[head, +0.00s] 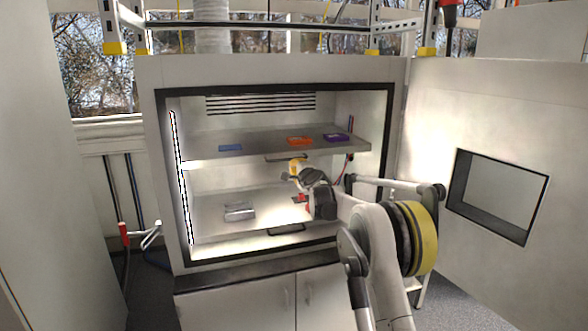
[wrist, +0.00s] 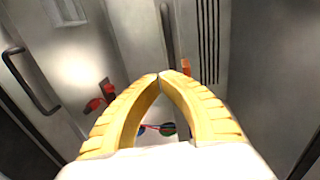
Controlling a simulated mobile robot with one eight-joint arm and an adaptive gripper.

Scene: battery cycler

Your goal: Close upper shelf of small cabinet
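The upper shelf (head: 262,147) is a flat grey metal sheet inside the lit small cabinet (head: 275,70). Blue, orange and purple items lie on it. Its bar handle (head: 286,157) is at the middle of the front edge, and also shows in the wrist view (wrist: 168,30). My gripper (head: 293,170) has yellow fingers and is just below this handle in the head view. In the wrist view my gripper (wrist: 164,75) has its fingertips together, with nothing seen between them. The tips are close to the shelf's front edge; I cannot tell whether they touch it.
The lower shelf (head: 210,220) holds a small metal box (head: 239,211) and has a dark handle (head: 286,230). The cabinet door (head: 480,110) stands open at the right. A white panel (head: 40,180) is at the left.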

